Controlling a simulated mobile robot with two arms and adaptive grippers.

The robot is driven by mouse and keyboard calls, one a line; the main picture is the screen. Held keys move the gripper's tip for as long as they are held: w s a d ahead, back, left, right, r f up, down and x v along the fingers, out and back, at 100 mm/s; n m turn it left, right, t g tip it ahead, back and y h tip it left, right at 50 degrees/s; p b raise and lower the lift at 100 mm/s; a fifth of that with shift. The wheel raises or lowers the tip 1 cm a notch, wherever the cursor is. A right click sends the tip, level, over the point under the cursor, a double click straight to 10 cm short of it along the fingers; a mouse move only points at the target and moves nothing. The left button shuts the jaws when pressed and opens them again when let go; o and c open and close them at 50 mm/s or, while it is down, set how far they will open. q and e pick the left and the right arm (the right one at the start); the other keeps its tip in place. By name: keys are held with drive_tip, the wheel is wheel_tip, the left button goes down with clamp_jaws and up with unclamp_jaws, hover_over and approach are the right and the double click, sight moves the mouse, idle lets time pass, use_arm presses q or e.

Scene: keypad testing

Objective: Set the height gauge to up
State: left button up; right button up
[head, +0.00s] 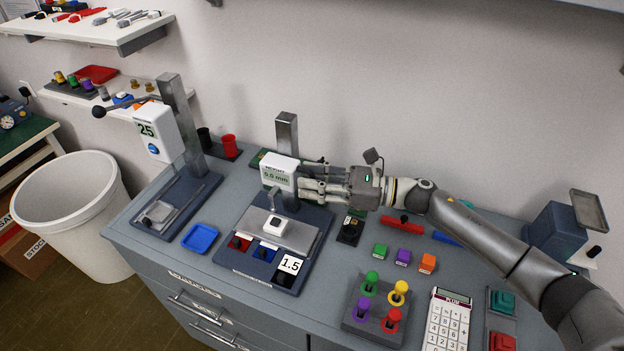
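The height gauge stands mid-counter, with a grey upright column (287,132) and a white display head (278,174) that reads about 0.0 mm. The head sits partway down the column, above a white key-like block (277,226) on the grey plate of the dark blue base (232,258). A card reading 1.5 lies on the base's front right. My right gripper (306,185) reaches in from the right, its fingers pointing left at the right side of the head and column. Its fingertips are partly hidden by the head, so contact and grip are unclear. My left gripper is out of view.
A second gauge-like device (157,133) with a lever and a 25 display stands left. A blue tray (200,238) lies between the devices. Colored keycaps (403,256), a switch stand (375,307) and a calculator (447,320) occupy the right front. A white bin (75,210) stands left of the counter.

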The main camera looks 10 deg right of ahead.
drive_tip(key=v, duration=1.1)
drive_tip(key=shift+s+d, duration=0.2)
drive_tip(key=shift+d, duration=0.15)
drive_tip(key=shift+r, duration=0.1)
